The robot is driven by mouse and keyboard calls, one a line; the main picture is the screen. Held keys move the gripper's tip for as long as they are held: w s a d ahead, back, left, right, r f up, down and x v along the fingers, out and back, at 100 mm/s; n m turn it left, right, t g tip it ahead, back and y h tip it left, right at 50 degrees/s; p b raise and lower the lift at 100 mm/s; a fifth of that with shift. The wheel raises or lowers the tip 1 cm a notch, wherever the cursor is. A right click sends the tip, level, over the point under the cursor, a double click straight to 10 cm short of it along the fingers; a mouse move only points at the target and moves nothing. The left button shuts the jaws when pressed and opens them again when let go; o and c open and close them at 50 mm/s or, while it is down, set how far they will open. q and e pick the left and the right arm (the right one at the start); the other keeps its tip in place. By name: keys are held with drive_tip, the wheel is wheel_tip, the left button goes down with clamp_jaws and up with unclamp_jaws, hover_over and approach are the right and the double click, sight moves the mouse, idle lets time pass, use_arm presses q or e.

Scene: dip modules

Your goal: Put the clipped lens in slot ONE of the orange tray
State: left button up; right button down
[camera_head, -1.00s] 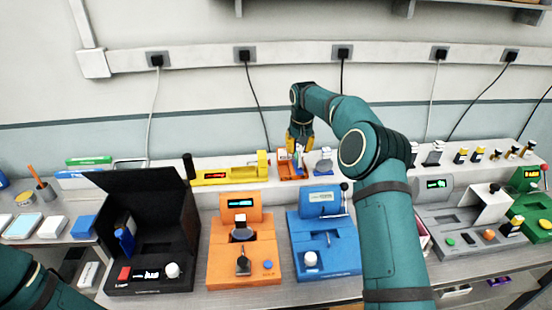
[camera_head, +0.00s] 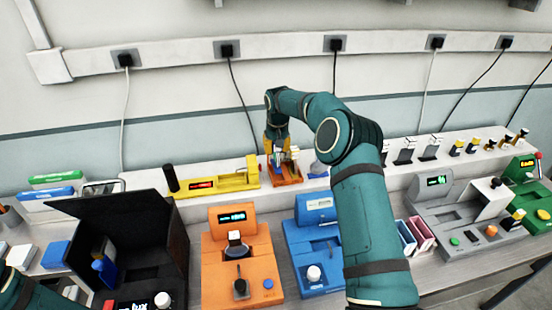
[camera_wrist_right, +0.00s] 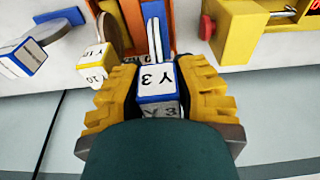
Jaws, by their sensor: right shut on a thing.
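The orange tray (camera_head: 289,181) stands on the raised white shelf at the back, with small upright pieces in it. My right gripper (camera_head: 277,149) is over the left part of the tray, pointing down. In the right wrist view its yellow fingers (camera_wrist_right: 158,92) are shut on a white block marked Y 3 (camera_wrist_right: 157,78), which I take for the clipped lens. Its lower part is hidden. A blue-edged upright piece (camera_wrist_right: 154,32) shows just beyond it, near the tray's orange wall (camera_wrist_right: 135,22). Slot markings cannot be read. My left gripper is out of view.
A yellow device (camera_head: 215,185) stands left of the tray. Orange (camera_head: 243,262) and blue (camera_head: 318,250) machines and a black open box (camera_head: 135,235) stand in front.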

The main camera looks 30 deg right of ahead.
sight(276, 156)
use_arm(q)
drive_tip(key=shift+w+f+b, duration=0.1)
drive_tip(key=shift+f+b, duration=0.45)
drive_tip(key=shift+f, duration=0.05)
use_arm(e)
wheel_tip(276, 156, down, 4)
drive_tip(key=shift+f, duration=0.15)
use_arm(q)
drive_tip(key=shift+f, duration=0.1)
use_arm(e)
drive_tip(key=shift+f, duration=0.15)
drive_tip(key=c, duration=1.1)
unclamp_jaws()
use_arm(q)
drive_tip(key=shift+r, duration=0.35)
use_arm(e)
drive_tip(key=shift+r, duration=0.6)
use_arm(q)
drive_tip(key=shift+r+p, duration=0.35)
drive_tip(key=shift+p, duration=0.2)
use_arm(e)
drive_tip(key=r, duration=0.3)
drive_tip(key=s+r, duration=0.1)
drive_tip(key=r, duration=0.7)
drive_tip(key=shift+s+a, duration=0.15)
drive_tip(key=shift+s, duration=0.2)
